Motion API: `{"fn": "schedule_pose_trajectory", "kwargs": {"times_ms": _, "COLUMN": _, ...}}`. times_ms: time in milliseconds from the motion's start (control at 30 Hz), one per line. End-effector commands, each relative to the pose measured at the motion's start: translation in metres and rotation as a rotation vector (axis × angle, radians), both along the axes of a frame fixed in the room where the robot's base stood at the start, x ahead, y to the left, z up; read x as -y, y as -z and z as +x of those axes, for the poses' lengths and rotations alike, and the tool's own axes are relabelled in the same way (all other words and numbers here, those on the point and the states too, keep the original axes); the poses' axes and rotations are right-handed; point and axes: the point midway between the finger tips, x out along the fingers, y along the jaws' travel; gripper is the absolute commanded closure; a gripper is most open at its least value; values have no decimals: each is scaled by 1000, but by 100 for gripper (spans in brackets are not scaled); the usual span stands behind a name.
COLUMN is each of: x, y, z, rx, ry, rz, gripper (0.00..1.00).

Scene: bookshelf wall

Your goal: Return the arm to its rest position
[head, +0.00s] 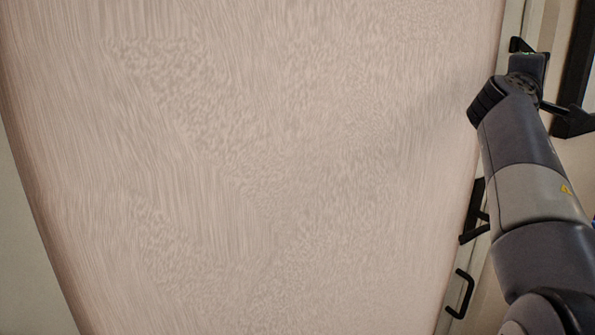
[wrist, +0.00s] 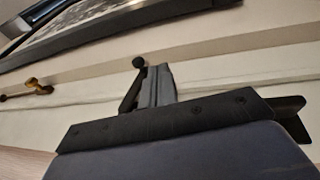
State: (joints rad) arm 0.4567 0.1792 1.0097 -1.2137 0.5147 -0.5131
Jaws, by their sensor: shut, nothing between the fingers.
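My arm comes in from the right edge of the head view and reaches up to the upper right. Its wrist end is beside the right edge of a large pale panel. My gripper (wrist: 153,76) shows in the wrist view as dark fingers above a black plate with screws. The fingers are together, with nothing seen held between them.
The pale, streaky panel (head: 250,170) fills most of the head view. A black handle (head: 460,294) is at its lower right. The wrist view shows a brass-coloured fitting (wrist: 38,86) on a pale wall and a dark-edged framed piece (wrist: 110,28) above.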

Motion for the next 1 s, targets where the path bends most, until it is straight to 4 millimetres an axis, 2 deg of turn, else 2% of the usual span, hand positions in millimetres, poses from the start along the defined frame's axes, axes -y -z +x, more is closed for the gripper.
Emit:
{"fn": "schedule_pose_trajectory", "kwargs": {"times_ms": 33, "x": -1, "y": -6, "z": 0, "rx": -4, "ry": -1, "rz": 12, "gripper": 100}}
{"fn": "schedule_pose_trajectory", "kwargs": {"times_ms": 1000, "x": -24, "y": -13, "z": -9, "rx": -115, "ry": 2, "rz": 246, "gripper": 100}}
